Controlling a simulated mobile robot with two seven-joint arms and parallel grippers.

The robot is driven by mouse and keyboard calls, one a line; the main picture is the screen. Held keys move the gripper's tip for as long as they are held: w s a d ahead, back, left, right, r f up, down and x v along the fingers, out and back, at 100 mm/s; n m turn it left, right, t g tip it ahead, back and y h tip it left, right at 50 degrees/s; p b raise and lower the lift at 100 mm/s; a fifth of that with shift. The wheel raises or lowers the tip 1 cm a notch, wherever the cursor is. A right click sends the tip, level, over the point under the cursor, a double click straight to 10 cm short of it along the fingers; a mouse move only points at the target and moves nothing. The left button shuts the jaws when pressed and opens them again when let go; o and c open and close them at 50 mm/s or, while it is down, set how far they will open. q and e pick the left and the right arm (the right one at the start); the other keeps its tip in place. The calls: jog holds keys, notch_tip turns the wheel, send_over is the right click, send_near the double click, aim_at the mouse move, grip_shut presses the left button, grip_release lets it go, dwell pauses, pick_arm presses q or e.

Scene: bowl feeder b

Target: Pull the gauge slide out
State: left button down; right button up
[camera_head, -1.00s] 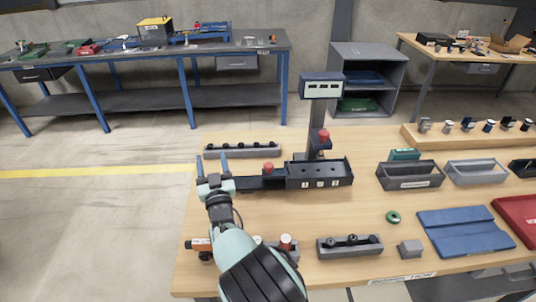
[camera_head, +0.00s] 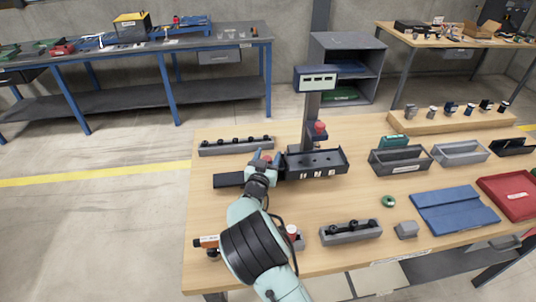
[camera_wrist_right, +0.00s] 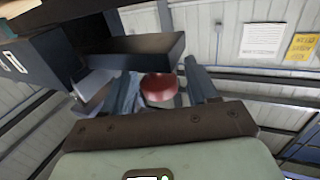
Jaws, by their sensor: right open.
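The gauge (camera_head: 314,163) is a dark block with numbered pockets on the wooden bench, with a post and display (camera_head: 316,78) behind it. Its dark gauge slide (camera_head: 228,180) sticks out to the left. My right gripper (camera_head: 265,158) is open over the slide, with its fingers up at the red knob. In the right wrist view the red knob (camera_wrist_right: 160,88) sits between the spread fingers, and I cannot tell whether they touch it. The gripper and wrist hide part of the slide. My left gripper is not in view.
A grey pin strip (camera_head: 236,146) lies behind the slide. A second red knob (camera_head: 320,127) is on the post. A grey holder (camera_head: 350,232) stands in front, and trays (camera_head: 400,165) stand to the right. The bench left of the slide is a narrow clear strip.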

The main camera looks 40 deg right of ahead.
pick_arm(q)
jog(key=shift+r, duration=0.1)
pick_arm(e)
jog(key=shift+w+d, duration=0.35)
jog(key=shift+d, duration=0.05)
grip_shut()
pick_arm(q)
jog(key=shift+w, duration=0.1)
